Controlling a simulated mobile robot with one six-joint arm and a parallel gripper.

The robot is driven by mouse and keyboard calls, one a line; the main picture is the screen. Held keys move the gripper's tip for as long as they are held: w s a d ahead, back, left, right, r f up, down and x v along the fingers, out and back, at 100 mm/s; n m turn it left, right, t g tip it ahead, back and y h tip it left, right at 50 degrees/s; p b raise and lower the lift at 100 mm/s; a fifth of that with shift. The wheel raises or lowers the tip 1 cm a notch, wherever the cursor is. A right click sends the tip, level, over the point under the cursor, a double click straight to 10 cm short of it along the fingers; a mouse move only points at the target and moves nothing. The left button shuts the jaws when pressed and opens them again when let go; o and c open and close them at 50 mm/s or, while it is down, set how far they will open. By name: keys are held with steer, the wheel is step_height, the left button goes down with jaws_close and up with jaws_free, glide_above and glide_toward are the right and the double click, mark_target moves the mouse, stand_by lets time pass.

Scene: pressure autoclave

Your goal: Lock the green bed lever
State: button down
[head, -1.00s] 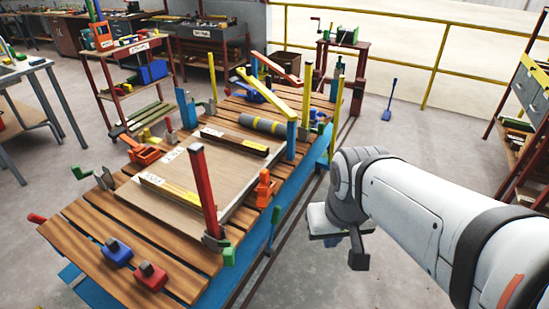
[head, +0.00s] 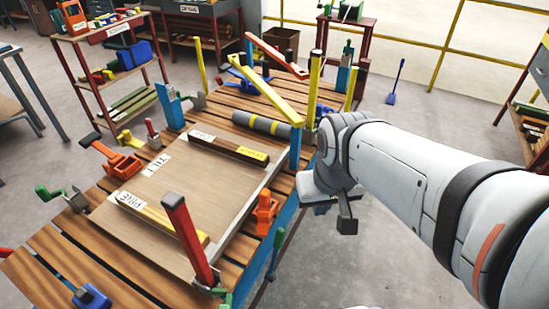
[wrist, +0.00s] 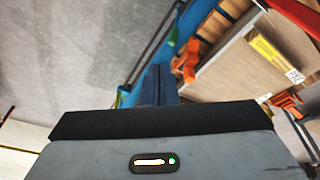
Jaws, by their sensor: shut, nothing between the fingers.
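A green-handled lever (head: 278,240) with a dark shaft hangs beside the blue side rail of the slatted wooden bed (head: 55,262), on the near right. In the head view my wrist is up and to the right of this lever, apart from it. My gripper shows in the wrist view (wrist: 157,80) as dark fingers closed together, with nothing held.
A red post (head: 188,240), an orange clamp (head: 264,212) and a yellow-topped blue post (head: 295,145) stand along the bed's right side. A wood panel (head: 175,185) lies on the slats. The floor right of the bed is clear.

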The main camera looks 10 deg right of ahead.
steer(key=w+a+f+m+g+y+b, duration=0.15)
steer(key=w+f+g+y+b, duration=0.25)
steer(key=f+b, duration=0.55)
steer(key=m+t+y+b, duration=0.2)
steer(key=m+y+b, duration=0.2)
steer(key=y+b, duration=0.7)
glide_toward(276, 253)
step_height(276, 253, up, 10)
steer(key=w+d+f+m+t+y+b, duration=0.2)
steer(key=d+f+t, duration=0.5)
steer(key=f, duration=0.5)
steer(key=shift+w+m+y+b, duration=0.3)
steer(key=shift+w+m+b, duration=0.3)
steer(key=shift+m+b, duration=0.5)
steer(key=a+r+b, duration=0.2)
steer(key=a, duration=0.9)
steer(key=shift+w+r+b, duration=0.35)
steer(key=shift+w, duration=0.1)
